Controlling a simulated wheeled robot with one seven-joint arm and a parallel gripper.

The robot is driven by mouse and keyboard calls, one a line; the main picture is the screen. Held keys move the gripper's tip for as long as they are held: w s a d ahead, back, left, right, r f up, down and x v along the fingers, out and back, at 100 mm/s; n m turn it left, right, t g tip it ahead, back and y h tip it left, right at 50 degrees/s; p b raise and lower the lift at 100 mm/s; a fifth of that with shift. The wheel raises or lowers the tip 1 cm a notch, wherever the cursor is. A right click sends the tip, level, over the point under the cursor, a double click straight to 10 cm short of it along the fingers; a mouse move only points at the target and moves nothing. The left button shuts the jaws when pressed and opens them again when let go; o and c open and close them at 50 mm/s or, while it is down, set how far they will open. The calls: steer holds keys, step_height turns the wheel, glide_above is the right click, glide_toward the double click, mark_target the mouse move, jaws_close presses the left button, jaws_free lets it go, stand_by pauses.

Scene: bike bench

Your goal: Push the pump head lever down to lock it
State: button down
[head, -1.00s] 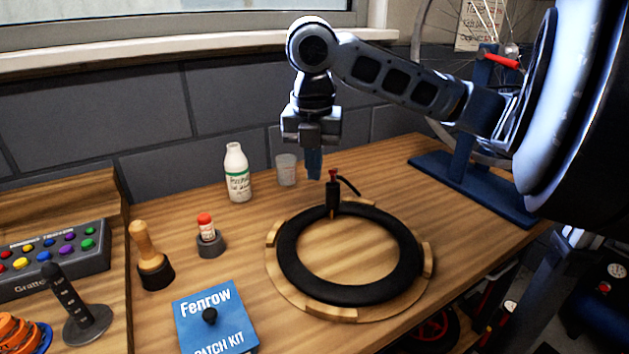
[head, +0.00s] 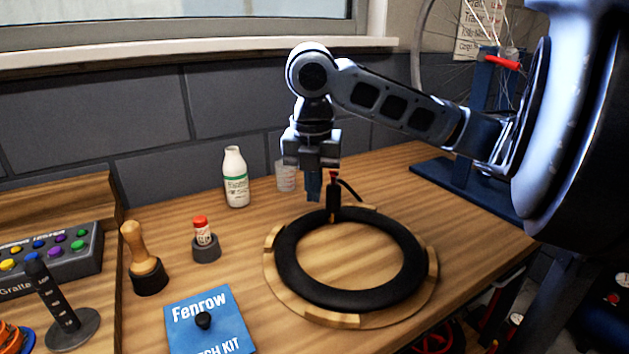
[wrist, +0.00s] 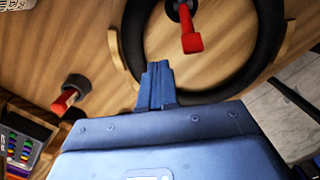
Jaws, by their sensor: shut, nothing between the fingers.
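The pump head (head: 334,204) is a small black upright piece at the back edge of the black tyre (head: 292,270), with a black hose curving off to its right. Its red lever (head: 333,175) shows at its top, partly behind my gripper. In the wrist view the red lever (wrist: 191,41) points towards my gripper from the black pump head. I cannot tell the lever's exact angle. My gripper (head: 314,197) points down, just left of the pump head in the head view. Its blue fingers (wrist: 156,88) are together, empty, and appear apart from the lever.
The tyre lies on a round wooden stand (head: 283,297). A white bottle (head: 236,178) and a clear cup (head: 286,176) stand behind. A red-capped tube (head: 202,230), a wood-handled tool (head: 145,262) and a blue patch kit (head: 210,325) are left. A blue wheel stand (head: 460,188) is back right.

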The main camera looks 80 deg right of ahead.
steer(key=a, duration=0.1)
steer(key=a+r+p, duration=0.1)
steer(key=shift+a, duration=0.35)
steer(key=w+a+r, duration=0.3)
steer(key=r, duration=0.4)
steer(key=shift+a+r+p, duration=0.2)
steer(key=shift+r+p, duration=0.15)
steer(key=shift+p, duration=0.1)
